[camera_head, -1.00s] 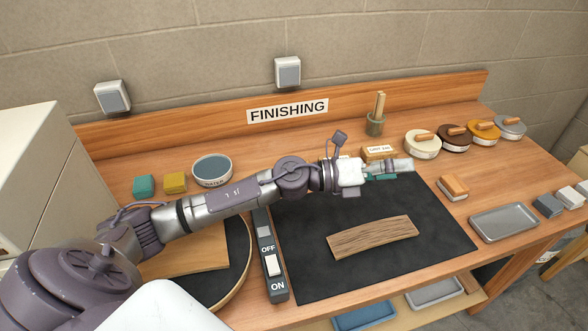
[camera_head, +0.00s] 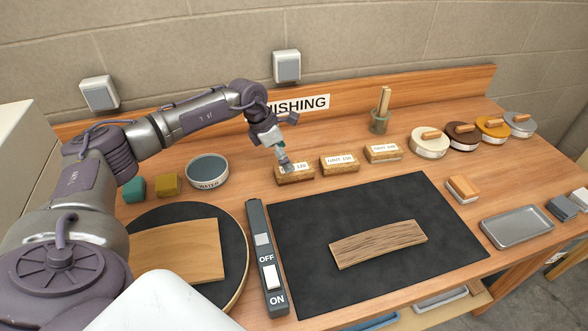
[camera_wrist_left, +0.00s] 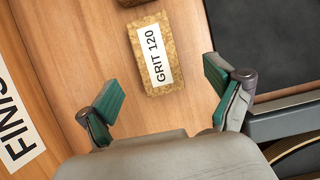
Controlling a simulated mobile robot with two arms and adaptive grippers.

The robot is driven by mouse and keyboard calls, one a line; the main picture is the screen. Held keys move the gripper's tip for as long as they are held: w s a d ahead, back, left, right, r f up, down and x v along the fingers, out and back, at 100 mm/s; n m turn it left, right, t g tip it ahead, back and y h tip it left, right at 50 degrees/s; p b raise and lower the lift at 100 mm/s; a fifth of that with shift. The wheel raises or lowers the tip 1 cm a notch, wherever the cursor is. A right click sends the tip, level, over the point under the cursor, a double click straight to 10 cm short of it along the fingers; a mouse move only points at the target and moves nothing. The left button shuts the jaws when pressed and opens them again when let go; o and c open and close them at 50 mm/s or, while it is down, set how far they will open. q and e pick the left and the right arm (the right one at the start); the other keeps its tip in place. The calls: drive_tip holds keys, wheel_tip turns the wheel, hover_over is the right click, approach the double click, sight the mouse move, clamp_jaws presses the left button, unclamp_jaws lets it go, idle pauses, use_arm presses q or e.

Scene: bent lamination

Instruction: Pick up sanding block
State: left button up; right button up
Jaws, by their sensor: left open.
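Three cork blocks with white grit labels stand in a row behind the black mat. The leftmost one (camera_head: 295,177) reads GRIT 120 in the left wrist view (camera_wrist_left: 155,56). The middle block (camera_head: 339,165) and right block (camera_head: 383,153) have labels too small to read surely. A wood-topped block (camera_head: 463,188) lies right of the mat. My left gripper (camera_head: 285,161) is over the GRIT 120 block and partly covers its label. The left wrist view shows its green-padded fingers (camera_wrist_left: 162,78) apart, with the block ahead between them and apart from both. My right gripper is out of view.
A curved wooden piece (camera_head: 380,243) lies on the black mat (camera_head: 300,270). A switch box (camera_head: 263,255) stands left of it, beside a round disc (camera_head: 235,235) with a board. A water bowl (camera_head: 207,171) and a brush cup (camera_head: 379,122) stand nearby.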

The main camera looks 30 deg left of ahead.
sight(294, 172)
use_arm(q)
drive_tip(key=shift+w+d+f, duration=0.2)
drive_tip(key=shift+f, duration=0.45)
drive_tip(key=shift+w+f+p, duration=0.1)
drive_tip(key=shift+f+p, duration=0.1)
drive_tip(key=shift+p, duration=0.15)
drive_tip(key=x, duration=0.1)
drive_tip(key=p+x, duration=0.1)
drive_tip(key=x, duration=0.2)
drive_tip(key=shift+w+f+p, duration=0.1)
drive_tip(key=shift+w+p, duration=0.2)
drive_tip(key=shift+p, duration=0.05)
drive_tip(key=shift+f, duration=0.2)
drive_tip(key=shift+f, duration=0.15)
drive_tip(key=shift+b, duration=0.35)
drive_tip(key=c, duration=1.2)
